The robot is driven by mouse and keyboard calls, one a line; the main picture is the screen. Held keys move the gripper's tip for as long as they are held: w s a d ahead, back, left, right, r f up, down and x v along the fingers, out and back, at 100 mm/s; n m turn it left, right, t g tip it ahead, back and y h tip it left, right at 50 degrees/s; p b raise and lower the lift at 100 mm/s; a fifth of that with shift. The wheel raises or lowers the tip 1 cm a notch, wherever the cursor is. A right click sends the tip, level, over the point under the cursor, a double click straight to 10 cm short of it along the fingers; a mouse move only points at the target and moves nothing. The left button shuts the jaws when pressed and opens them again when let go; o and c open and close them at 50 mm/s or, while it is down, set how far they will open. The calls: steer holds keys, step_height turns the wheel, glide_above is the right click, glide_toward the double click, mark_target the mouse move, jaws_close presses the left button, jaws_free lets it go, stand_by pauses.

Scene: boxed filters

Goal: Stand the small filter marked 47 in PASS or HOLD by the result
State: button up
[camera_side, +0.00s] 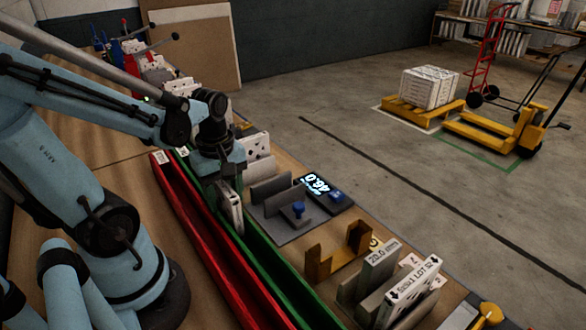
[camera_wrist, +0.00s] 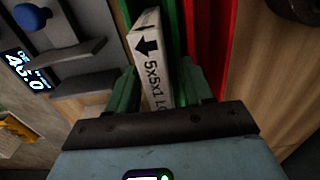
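My gripper (camera_side: 228,187) is shut on a white boxed filter (camera_side: 231,212). In the wrist view my green fingers (camera_wrist: 160,88) grip the filter (camera_wrist: 148,62) on both sides; its edge shows a black arrow and "5x5x1 LO". The number 47 is not visible on it. The held filter is upright at the green trough (camera_side: 283,283); whether it touches the trough floor is hidden. The red trough (camera_side: 205,232) runs beside it. Small end labels on the troughs are unreadable. A dark tester (camera_side: 325,198) displays 46.0, with smaller text I cannot read surely.
A grey fixture (camera_side: 285,218) with upright plates and a blue knob stands right of the gripper. A brown bracket (camera_side: 337,252) and more boxed filters (camera_side: 412,288) stand nearer the camera. White filters (camera_side: 256,150) stand behind the gripper. Bare wooden bench lies left of the red trough.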

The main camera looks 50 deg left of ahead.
steer(key=shift+r, duration=0.15)
step_height(320, 180, up, 12)
steer(key=shift+f, duration=0.1)
steer(key=w+d+f+m+t, duration=0.4)
steer(key=w+d+m+t, duration=0.3)
steer(key=m, duration=1.1)
steer(key=shift+w+d+f, duration=0.2)
steer(key=shift+w+d, duration=0.25)
steer(key=shift+d, duration=0.6)
